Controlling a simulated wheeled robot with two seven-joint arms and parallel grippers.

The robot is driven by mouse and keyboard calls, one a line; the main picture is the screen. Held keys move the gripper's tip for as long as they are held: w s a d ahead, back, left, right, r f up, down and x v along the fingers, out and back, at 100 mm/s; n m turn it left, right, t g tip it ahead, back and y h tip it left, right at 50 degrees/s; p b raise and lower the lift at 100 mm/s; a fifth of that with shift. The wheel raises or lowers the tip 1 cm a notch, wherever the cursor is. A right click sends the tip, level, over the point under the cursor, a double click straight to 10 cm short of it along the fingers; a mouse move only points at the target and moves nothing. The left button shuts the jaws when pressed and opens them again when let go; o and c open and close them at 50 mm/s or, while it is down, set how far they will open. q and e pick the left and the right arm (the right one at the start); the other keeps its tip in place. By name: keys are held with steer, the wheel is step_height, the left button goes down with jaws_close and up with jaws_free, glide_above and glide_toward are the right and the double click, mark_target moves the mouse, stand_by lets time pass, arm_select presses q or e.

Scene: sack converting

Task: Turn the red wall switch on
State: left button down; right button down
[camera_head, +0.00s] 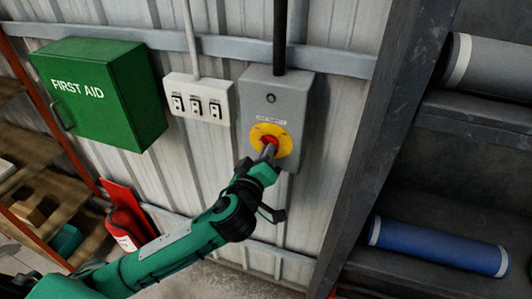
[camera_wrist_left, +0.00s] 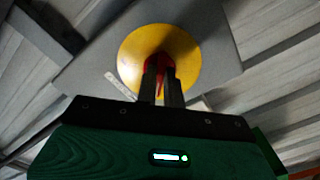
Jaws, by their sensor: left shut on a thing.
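The red wall switch (camera_head: 266,140) is a red knob on a round yellow plate (camera_head: 284,137), mounted on a grey box on the corrugated wall. My left gripper (camera_head: 268,153) reaches up to it from below left and is shut on the red knob. In the left wrist view the two dark fingers (camera_wrist_left: 162,82) are on either side of the red knob (camera_wrist_left: 163,65), in front of the yellow plate (camera_wrist_left: 190,50). The fingers hide most of the knob, so I cannot tell its exact angle. My right gripper is not in view.
A white panel with several small switches (camera_head: 200,84) is left of the grey box (camera_head: 292,95). A green first aid box (camera_head: 110,100) hangs further left, above a red extinguisher (camera_head: 128,226). A dark shelf with a blue roll (camera_head: 440,247) and a grey roll (camera_head: 495,68) stands right.

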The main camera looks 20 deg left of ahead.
arm_select(q)
steer(key=m+p, duration=0.1)
steer(key=m, duration=0.5)
steer(key=m+p, duration=0.1)
steer(key=m, duration=0.5)
steer(key=m+p, duration=0.2)
steer(key=m, duration=0.3)
steer(key=shift+a+m, duration=0.3)
steer(key=shift+m, duration=0.1)
stand_by(0.6)
steer(key=c, duration=1.5)
jaws_free()
